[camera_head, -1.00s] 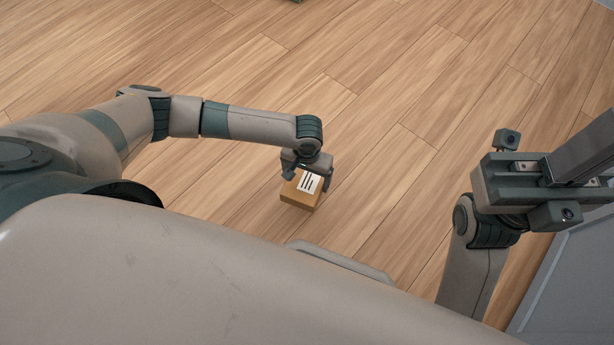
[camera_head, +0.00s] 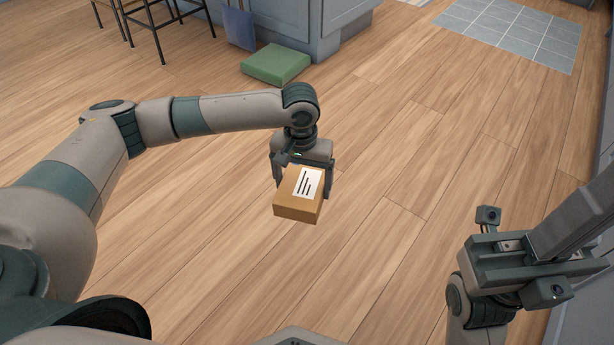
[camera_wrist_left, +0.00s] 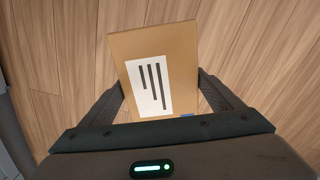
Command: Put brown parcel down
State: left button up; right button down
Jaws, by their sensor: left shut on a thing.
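The brown parcel (camera_head: 295,207) is a small cardboard box with a white label marked with black bars. My left gripper (camera_head: 303,186) is shut on it, with one finger on each side. The parcel hangs in front of the arm in the head view, over wooden floor. In the left wrist view the parcel (camera_wrist_left: 180,60) sits between the two fingers, label facing the camera. My right gripper (camera_head: 545,245) is at the right of the head view, away from the parcel. Its jaw state is unclear.
A green box or cushion (camera_head: 276,64) lies on the floor by a blue-grey cabinet (camera_head: 335,25). Dark stools (camera_head: 160,25) stand at the top left. A grey tiled patch (camera_head: 512,32) is at the top right. The wooden floor between is clear.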

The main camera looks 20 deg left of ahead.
aim_at(296, 182)
pick_arm(q)
notch_tip(296, 182, up, 16)
jog(key=a, duration=0.2)
jog(key=shift+s+m, duration=0.2)
jog(key=shift+m, duration=0.1)
jog(key=shift+d, duration=0.2)
